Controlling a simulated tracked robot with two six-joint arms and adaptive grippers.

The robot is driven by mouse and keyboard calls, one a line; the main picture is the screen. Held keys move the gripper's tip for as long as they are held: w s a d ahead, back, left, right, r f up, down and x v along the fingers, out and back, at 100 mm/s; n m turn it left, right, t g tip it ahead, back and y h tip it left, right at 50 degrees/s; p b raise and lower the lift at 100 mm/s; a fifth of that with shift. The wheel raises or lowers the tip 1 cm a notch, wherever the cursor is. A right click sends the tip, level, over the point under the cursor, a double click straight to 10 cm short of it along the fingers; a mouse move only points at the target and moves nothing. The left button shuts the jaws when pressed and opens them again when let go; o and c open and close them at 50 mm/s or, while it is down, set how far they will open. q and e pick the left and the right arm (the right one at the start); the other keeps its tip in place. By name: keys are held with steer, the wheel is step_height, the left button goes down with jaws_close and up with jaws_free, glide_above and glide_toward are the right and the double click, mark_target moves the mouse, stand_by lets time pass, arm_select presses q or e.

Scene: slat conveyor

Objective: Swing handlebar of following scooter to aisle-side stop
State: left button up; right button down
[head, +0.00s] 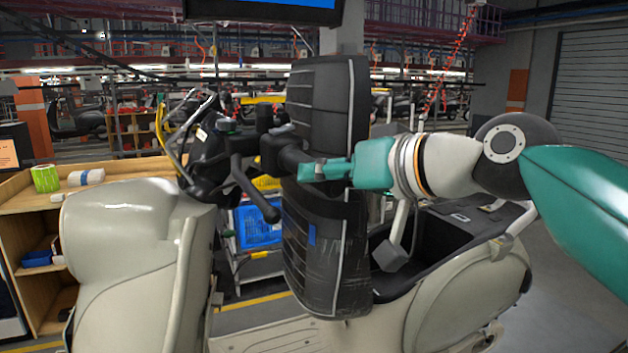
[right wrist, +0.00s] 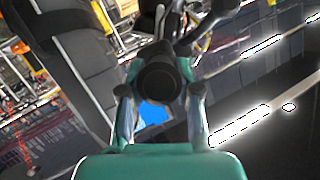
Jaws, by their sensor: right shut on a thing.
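The scooter's handlebar (head: 208,165) is black, with levers and cables, above the beige front shield (head: 130,235) at left in the head view. One black grip (head: 255,196) points down and toward the camera. My right gripper (head: 311,170) reaches in from the right and is shut at the end of another black grip (head: 283,153). In the right wrist view, the round grip end (right wrist: 158,84) sits between the two fingers of my right gripper (right wrist: 160,98). My left gripper is not in view.
A tall black padded panel with pale edging (head: 325,100), apparently a raised seat, stands just behind my right gripper. An open dark compartment (head: 440,235) lies in the beige rear body. A wooden shelf (head: 35,205) stands at left. Grey floor is open at right.

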steer(key=shift+w+d+f+n+y+b, duration=0.3)
steer(key=shift+w+d+f+n+b, duration=0.1)
steer(key=shift+w+d+f+b, duration=0.25)
steer(key=shift+s, duration=0.1)
steer(key=shift+w+d+f+n+g+y+b, duration=0.3)
steer(key=shift+w+d+f+b, duration=0.3)
steer(key=shift+d, duration=0.15)
steer(key=shift+w+d+f+n+g+y+b, duration=0.3)
steer(key=shift+w+d+n+y+b, duration=0.1)
steer(key=shift+w+d+y, duration=0.15)
steer(key=shift+d, duration=0.1)
